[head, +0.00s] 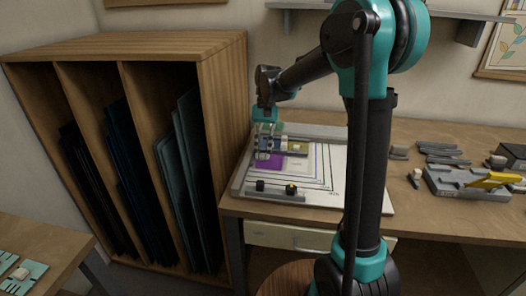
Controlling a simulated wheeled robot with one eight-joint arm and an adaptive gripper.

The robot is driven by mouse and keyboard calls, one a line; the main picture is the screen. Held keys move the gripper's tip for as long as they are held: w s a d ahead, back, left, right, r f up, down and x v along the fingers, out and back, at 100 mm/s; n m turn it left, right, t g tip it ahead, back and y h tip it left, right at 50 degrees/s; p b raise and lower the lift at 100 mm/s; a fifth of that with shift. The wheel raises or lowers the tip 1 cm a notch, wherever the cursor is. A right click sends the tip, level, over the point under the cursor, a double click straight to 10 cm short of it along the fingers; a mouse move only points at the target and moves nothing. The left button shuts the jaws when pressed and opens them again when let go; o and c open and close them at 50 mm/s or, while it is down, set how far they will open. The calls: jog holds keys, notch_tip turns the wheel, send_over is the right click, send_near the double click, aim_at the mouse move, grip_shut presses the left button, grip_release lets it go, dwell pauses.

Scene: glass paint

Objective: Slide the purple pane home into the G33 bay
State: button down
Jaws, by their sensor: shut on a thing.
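The purple pane (268,162) lies flat, or nearly so, on the pale board (318,204) at the left end of the back workbench. The board carries several nested dark outlines; their labels are too small to read, so I cannot tell which is the G33 bay. My gripper (267,138) points down over the board's left part, at the pane's far edge. It is shut on the pane; the fingertips are small and partly hidden.
A black knob (260,186) and a yellow-topped black knob (291,189) stand at the board's near edge. A wooden rack (216,120) with dark sheets rises at left. A grey fixture with a yellow part (488,181) and small blocks occupy the bench's right side.

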jog(key=c, duration=1.3)
grip_release()
jog(key=shift+c, duration=0.2)
jog(key=shift+r, duration=3.5)
